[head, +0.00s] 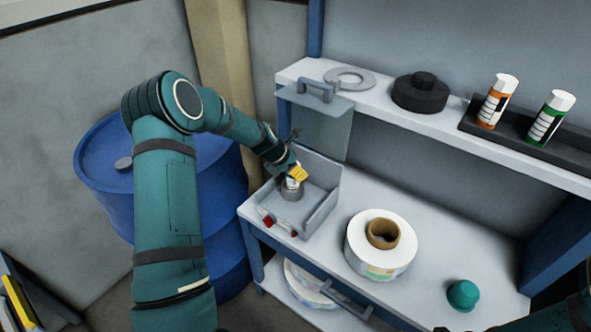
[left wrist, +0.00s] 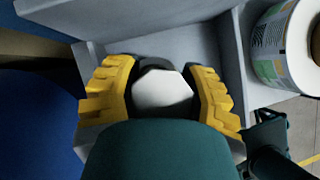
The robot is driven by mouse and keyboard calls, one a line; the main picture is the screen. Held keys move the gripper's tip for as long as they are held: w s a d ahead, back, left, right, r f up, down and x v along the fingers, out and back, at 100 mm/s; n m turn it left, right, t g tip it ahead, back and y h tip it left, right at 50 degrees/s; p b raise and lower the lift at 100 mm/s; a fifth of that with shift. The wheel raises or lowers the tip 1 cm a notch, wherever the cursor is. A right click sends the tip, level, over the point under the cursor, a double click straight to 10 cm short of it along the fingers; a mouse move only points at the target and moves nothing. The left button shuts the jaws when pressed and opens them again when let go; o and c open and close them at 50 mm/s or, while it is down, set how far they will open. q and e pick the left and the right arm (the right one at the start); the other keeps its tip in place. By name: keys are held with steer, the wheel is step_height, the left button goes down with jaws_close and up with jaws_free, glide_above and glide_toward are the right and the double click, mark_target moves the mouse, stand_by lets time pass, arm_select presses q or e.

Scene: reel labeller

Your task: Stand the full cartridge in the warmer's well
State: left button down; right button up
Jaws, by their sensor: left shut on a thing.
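The warmer (head: 325,205) is a grey open-topped box at the left end of the bench, its clear lid raised. A short grey round well (head: 291,193) stands inside it. My left gripper (head: 297,173) is over the well with its yellow fingers shut on a cartridge (head: 292,183). The cartridge looks roughly upright, its lower end at the well's mouth; how deep it sits is hidden. In the left wrist view its white cap (left wrist: 162,88) shows between the fingers (left wrist: 160,95). Only dark slivers at the bottom edge may belong to my right gripper.
A label reel (head: 365,255) and a teal dome (head: 463,295) are on the bench. A blue drum (head: 100,165) stands left.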

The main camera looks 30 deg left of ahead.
arm_select(q)
steer(key=shift+f+b, duration=0.35)
steer(key=shift+f, duration=0.25)
steer(key=c, duration=0.7)
jaws_free()
steer(key=shift+c, duration=0.2)
steer(key=p+v, duration=0.6)
steer(key=v, duration=0.5)
steer(key=shift+a, duration=0.1)
stand_by(0.3)
